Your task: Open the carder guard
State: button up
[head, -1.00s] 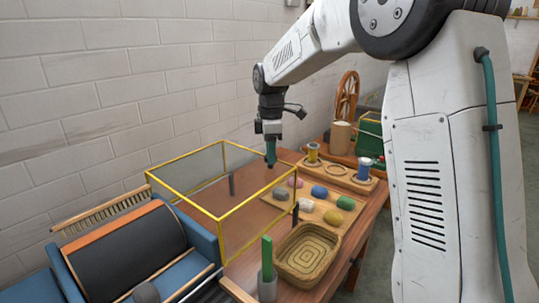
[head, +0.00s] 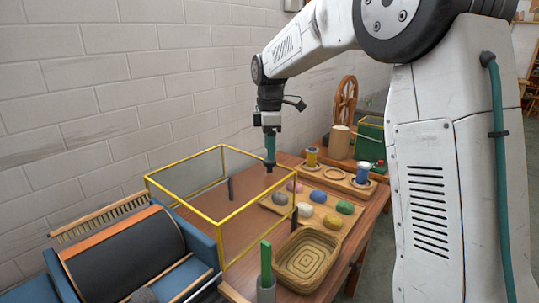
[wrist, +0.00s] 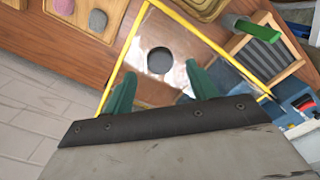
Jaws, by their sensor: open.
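The carder guard (head: 188,212) is a clear box with a yellow frame, in the middle of the head view. It stands to the right of the blue carder (head: 208,243) and its dark drum (head: 125,252). A dark upright post (head: 231,189) shows by the guard. My gripper (head: 270,169) points down above the guard's far right side, open and empty. In the wrist view its two green fingers (wrist: 158,88) are spread, with a dark round disc (wrist: 160,60) just ahead of the gap. The yellow frame (wrist: 212,42) runs along both sides. I see no contact.
Right of the guard, a wooden board (head: 268,203) carries several coloured wool balls. A woven basket (head: 309,262) and a grey cup (head: 266,291) with a green stick (head: 266,260) stand in front. Spools (head: 363,173) stand behind the board. A brick wall (head: 90,110) closes the left.

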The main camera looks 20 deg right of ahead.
jog(key=shift+r, duration=2.25)
jog(key=shift+m, duration=0.3)
jog(key=shift+f+m, duration=0.1)
jog(key=shift+m, duration=0.3)
jog(key=s+f+m, duration=0.2)
jog(key=s+m, duration=0.4)
jog(key=s, duration=1.3)
jog(key=s+f+m+t, duration=0.1)
jog(key=s+f+m, duration=0.2)
jog(key=s, duration=1.7)
jog(key=a+m, duration=0.1)
jog(key=m, duration=0.3)
jog(key=shift+s+f+m, duration=0.15)
jog(key=shift+f+m, duration=0.05)
jog(key=shift+m, duration=0.1)
